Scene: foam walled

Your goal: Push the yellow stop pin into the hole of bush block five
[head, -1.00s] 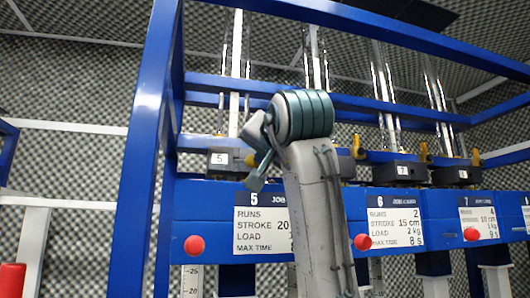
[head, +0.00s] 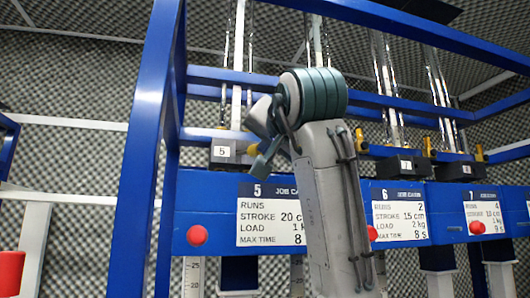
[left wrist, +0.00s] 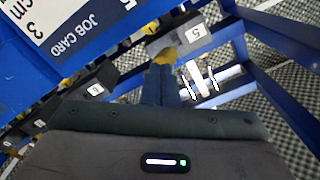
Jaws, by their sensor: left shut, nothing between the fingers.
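Bush block five (head: 222,151) is a dark block with a white "5" label on the blue frame, left of centre in the head view. It also shows in the left wrist view (left wrist: 196,37). The yellow stop pin (left wrist: 166,57) is beside this block in the left wrist view, right at my fingertips. Whether they touch, and how deep the pin sits, I cannot tell. In the head view my gripper mostly covers the pin. My left gripper (head: 256,168) is shut and empty, just right of block five; its fingers (left wrist: 160,84) point at the pin. My right gripper is not in view.
A blue panel (head: 205,190) with job cards and red knobs (head: 197,235) runs below the blocks. Blue uprights (head: 150,130) stand at the left. Further blocks (head: 405,165) with yellow pins stand to the right. Clear vertical tubes rise behind.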

